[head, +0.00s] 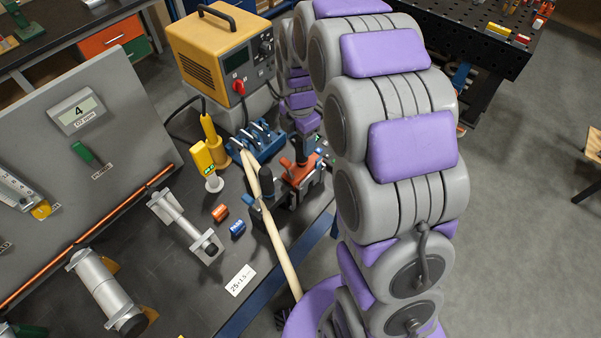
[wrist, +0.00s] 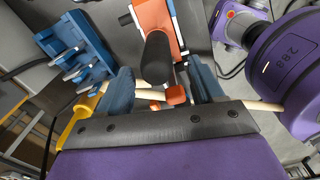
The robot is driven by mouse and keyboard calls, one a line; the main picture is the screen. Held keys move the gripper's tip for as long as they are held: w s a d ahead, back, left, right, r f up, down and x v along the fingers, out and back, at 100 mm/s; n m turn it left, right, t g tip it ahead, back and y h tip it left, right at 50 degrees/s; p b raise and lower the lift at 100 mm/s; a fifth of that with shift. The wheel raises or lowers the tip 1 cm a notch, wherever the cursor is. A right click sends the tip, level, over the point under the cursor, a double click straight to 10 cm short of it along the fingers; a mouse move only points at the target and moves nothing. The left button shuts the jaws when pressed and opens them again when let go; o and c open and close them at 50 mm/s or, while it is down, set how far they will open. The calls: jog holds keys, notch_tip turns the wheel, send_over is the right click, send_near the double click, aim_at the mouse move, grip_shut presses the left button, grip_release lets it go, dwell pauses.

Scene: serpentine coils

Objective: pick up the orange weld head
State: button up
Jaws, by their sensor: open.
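The orange weld head (wrist: 155,18), as I take it, is an orange body in the wrist view. A black cylinder (wrist: 158,58) stands over its near end, and a small orange-red block sits by the cylinder's foot. In the head view its orange parts (head: 303,175) show on the bench among dark and grey fittings. My gripper (wrist: 162,82) is open, with one blue finger on each side of the black cylinder. I cannot tell whether either finger touches it. In the head view I cannot clearly make out the fingers.
A pale rod (head: 276,235) crosses beside the weld head and passes under my fingers. A blue rack (wrist: 75,52) with metal clips and a yellow holder (head: 211,140) stand close by. The yellow power unit (head: 218,55) is behind. Orange and blue blocks lie on the bench.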

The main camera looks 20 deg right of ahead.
aim_at(300, 148)
jog(key=f, duration=0.1)
jog(key=d+f, duration=0.1)
jog(key=f, duration=0.2)
jog(key=shift+w+d+f+b, duration=0.2)
jog(key=shift+w+f+b, duration=0.1)
jog(key=shift+w, duration=0.1)
jog(key=shift+d+f, duration=0.15)
jog(key=shift+a, duration=0.5)
jog(key=shift+c, duration=1.3)
jog(key=shift+a, duration=0.2)
jog(key=shift+c, duration=1.4)
jog(key=shift+d, duration=0.45)
jog(key=c, duration=0.5)
grip_shut()
jog(key=shift+a, duration=0.1)
